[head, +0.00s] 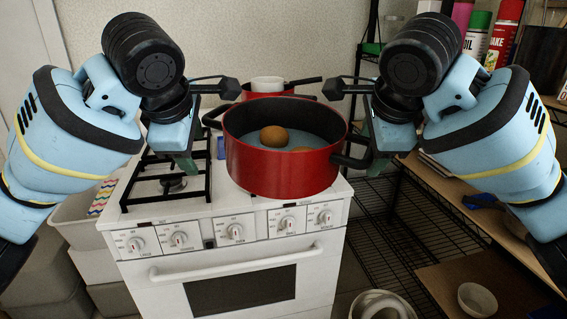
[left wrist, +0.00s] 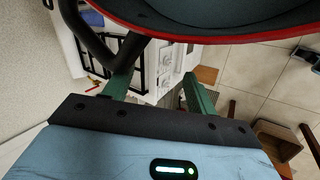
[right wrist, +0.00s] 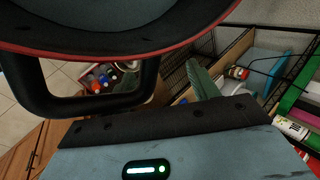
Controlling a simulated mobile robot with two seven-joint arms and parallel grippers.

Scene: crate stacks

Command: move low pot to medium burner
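A wide red pot (head: 282,172) with black side handles holds brown round items (head: 274,136) over the right front of the white stove (head: 200,225). I cannot tell whether its base touches the stovetop. My left gripper (head: 186,152) is at the pot's left handle (left wrist: 98,42); its green fingers (left wrist: 160,92) are apart, and the handle overlaps one finger. My right gripper (head: 376,150) is at the right handle (right wrist: 95,104). A front-left burner (head: 172,183) with a black grate is bare.
A smaller red pan (head: 268,84) with a long handle stands at the back of the stove. Black wire shelving (head: 400,225) and a wooden shelf with a white bowl (head: 477,299) are at the right. Boxes (head: 95,262) are at the left of the stove.

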